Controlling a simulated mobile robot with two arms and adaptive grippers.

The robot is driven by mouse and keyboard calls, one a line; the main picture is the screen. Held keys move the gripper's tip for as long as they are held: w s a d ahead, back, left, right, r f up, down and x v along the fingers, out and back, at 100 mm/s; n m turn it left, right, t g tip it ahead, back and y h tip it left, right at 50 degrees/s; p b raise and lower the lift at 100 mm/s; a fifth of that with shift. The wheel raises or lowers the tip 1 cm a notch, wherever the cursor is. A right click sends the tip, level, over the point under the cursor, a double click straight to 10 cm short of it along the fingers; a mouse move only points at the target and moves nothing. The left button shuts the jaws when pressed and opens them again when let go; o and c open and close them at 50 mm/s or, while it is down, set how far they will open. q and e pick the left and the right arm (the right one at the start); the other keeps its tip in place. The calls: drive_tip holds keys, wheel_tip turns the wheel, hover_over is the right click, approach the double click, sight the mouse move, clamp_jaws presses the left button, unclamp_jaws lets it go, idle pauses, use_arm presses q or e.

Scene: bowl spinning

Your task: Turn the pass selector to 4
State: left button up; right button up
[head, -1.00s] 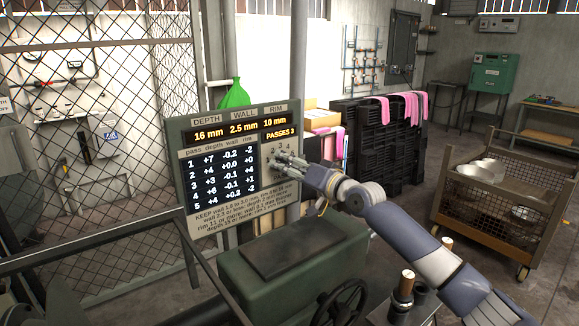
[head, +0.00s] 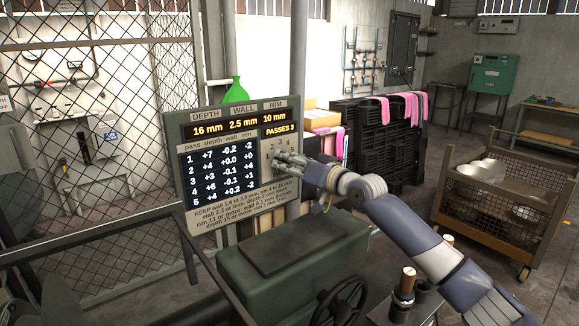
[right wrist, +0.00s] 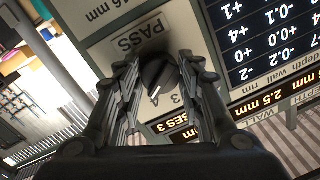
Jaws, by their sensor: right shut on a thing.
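The pass selector is a dark round knob (right wrist: 160,76) with a white pointer line, on the grey panel below the PASS label in the right wrist view. The numbers 3 and 4 show near the pointer; I cannot tell exactly which it meets. My right gripper (right wrist: 158,66) has its fingers on both sides of the knob, shut on it. In the head view the right gripper (head: 280,160) covers most of the knob at the right side of the panel (head: 183,128). The passes display (head: 279,130) reads PASSES 3. My left gripper is not in view.
The panel also carries depth, wall and rim readouts and a black pass table (head: 217,173). A green machine housing (head: 290,265) and a handwheel (head: 340,303) stand below. A wire-sided cart (head: 490,215) is at right, black crates (head: 375,140) behind.

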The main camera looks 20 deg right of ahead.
drive_tip(key=shift+n+h, duration=0.3)
drive_tip(key=shift+n, duration=1.3)
drive_tip(key=o, duration=1.1)
drive_tip(key=shift+c, duration=0.2)
drive_tip(key=v, duration=1.2)
drive_tip(key=shift+d, duration=0.1)
